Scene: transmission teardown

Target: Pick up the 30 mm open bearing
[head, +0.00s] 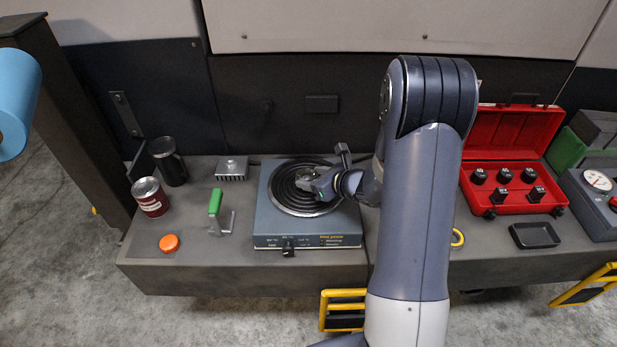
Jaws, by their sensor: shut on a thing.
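My gripper (312,184) is low over the dark coil top of the blue-grey hot plate (272,226), reaching in from the right. It is shut on a small grey metallic thing, which looks like the bearing. The fingers cover most of it, so its size and open face cannot be read. I cannot tell whether it still touches the coil. No other bearing shows clearly in the head view.
Left of the hot plate are a green-handled tool (215,204), an orange cap (169,243), a red can (150,198), a dark mug (170,163) and a finned metal block (232,168). Right of my arm are a red case (514,140) and a black tray (534,235).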

